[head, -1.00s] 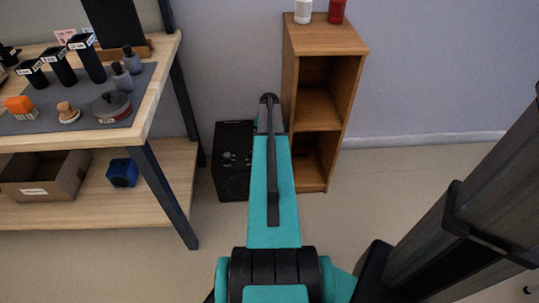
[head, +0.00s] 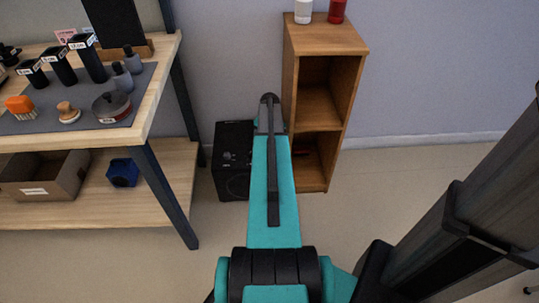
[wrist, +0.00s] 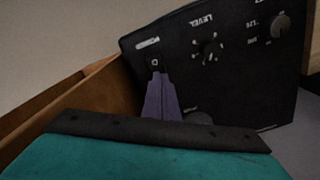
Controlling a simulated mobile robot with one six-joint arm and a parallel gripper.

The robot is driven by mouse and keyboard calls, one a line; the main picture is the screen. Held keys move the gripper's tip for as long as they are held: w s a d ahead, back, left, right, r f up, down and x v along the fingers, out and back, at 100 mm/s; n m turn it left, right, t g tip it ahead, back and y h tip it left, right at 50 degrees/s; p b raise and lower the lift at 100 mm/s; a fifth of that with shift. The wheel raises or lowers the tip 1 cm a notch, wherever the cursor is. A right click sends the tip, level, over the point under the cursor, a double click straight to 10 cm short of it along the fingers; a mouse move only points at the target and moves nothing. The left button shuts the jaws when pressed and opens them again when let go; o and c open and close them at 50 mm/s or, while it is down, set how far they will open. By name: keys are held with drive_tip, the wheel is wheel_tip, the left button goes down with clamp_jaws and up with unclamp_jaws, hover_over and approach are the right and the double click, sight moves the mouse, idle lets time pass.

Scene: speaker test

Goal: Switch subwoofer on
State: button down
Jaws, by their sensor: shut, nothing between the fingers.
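The subwoofer (head: 233,150) is a black box standing on the floor between the workbench and the wooden shelf. In the wrist view its black control panel (wrist: 228,85) fills the upper right, tilted in the picture. It has small white markings, a LEVEL knob (wrist: 210,48) and another knob (wrist: 280,25). My gripper (wrist: 157,78) is shut and empty, its narrow purple-grey fingers pointing at the panel's upper left, at a small switch area (wrist: 155,63) below a white label. The tips look very close to it; I cannot tell whether they touch, nor the switch position. In the head view my arm hides the gripper.
The wooden shelf (head: 288,75) stands close to the subwoofer's right, with a white and a red container on top. The workbench (head: 150,110) with tools is at left, its dark leg (head: 165,195) near the subwoofer. Open floor lies at right.

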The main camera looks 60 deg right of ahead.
drive_tip(key=shift+f, duration=0.8)
idle(0.8)
drive_tip(key=shift+r, duration=0.1)
wheel_tip(320, 180, up, 7)
drive_tip(key=p, duration=0.4)
idle(0.8)
idle(0.4)
